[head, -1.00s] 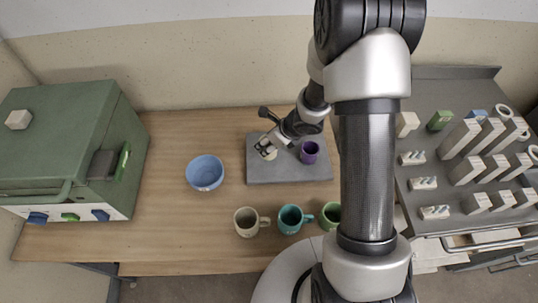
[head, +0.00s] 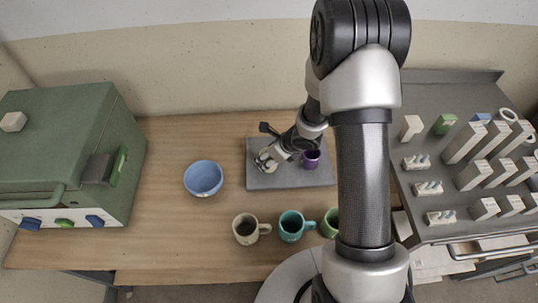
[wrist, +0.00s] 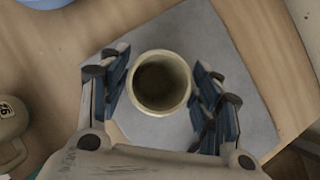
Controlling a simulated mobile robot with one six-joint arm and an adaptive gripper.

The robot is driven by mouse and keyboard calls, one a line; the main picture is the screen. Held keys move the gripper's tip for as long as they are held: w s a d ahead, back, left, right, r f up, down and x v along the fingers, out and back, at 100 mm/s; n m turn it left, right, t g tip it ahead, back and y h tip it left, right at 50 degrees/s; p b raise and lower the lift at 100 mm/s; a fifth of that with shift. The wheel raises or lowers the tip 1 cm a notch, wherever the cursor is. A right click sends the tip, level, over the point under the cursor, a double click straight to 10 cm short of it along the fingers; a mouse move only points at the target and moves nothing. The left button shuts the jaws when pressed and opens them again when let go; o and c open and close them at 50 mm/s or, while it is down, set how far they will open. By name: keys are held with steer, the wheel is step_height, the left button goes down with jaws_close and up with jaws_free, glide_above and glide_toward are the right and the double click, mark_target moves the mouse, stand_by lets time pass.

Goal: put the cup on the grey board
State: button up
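A cream cup (wrist: 160,82) shows from above in the wrist view, its round mouth facing the camera and empty. In the head view my gripper (head: 268,160) is low over the left part of the grey board (head: 290,181); the cup there is mostly hidden by the fingers. The board also shows under the cup in the wrist view (wrist: 245,115). I cannot tell whether the cup's base touches the board.
A purple cup (head: 311,159) stands on the board, right of my gripper. A beige mug (head: 245,229), a teal mug (head: 291,226) and a green mug (head: 330,222) stand in front. A blue bowl (head: 203,178) is to the left, beyond it a green kiln-like box (head: 70,150).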

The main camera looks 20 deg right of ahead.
steer(key=shift+o, duration=1)
steer(key=shift+r, duration=0.1)
steer(key=shift+s+d+r+p, duration=0.1)
steer(key=shift+r+p, duration=0.25)
steer(key=s+d+r+m+t+h+p, duration=0.1)
steer(key=s+d+r+m+h, duration=0.15)
steer(key=r+m, duration=0.6)
steer(key=s+d+r+m+h+p, duration=0.2)
steer(key=s+d+r+m, duration=0.3)
steer(key=r, duration=0.6)
steer(key=d+r+m+t+h+p, duration=0.1)
steer(key=d+r+m+h, duration=0.15)
steer(key=r+m, duration=0.65)
steer(key=s+a+r+m+y, duration=0.1)
steer(key=s+a+r+m, duration=0.1)
steer(key=s+m, duration=0.4)
steer(key=s+a+r+m+g+y, duration=0.1)
steer(key=s+a+r+m, duration=0.1)
steer(key=s+a+m, duration=0.2)
steer(key=s+a+r+m+g+y, duration=0.1)
steer(key=s+a+m, duration=0.3)
steer(key=s+m, duration=0.5)
steer(key=shift+s+r+m+y, duration=0.2)
steer(key=shift+r+m+y, duration=0.1)
steer(key=shift+r+m, duration=0.5)
